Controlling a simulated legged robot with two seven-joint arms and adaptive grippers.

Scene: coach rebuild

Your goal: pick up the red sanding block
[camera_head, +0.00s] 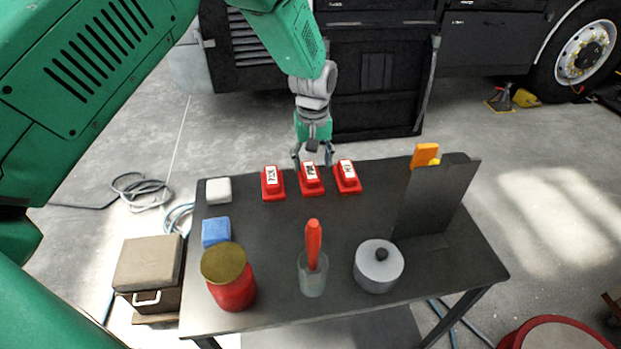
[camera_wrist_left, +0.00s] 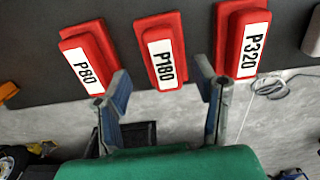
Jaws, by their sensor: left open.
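Three red sanding blocks with white labels stand in a row along the table's far edge. The middle one is P180 (camera_head: 311,182), which also shows in the left wrist view (camera_wrist_left: 163,55). P80 (camera_wrist_left: 87,60) is left of it in the wrist view and on the right in the head view (camera_head: 348,178). P320 (camera_wrist_left: 242,45) is right of it in the wrist view and on the left in the head view (camera_head: 273,184). My left gripper (camera_head: 312,156) is open and empty at the far end of P180, its fingers (camera_wrist_left: 163,82) spread to either side. My right gripper is not in view.
On the dark table (camera_head: 275,245) are a white block (camera_head: 218,191), a blue sponge (camera_head: 216,232), a red jar (camera_head: 232,292), a red-handled tool (camera_head: 313,245) in a clear cup, a grey lidded pot (camera_head: 379,268) and a dark upright stand (camera_head: 436,195). The table's middle is clear.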

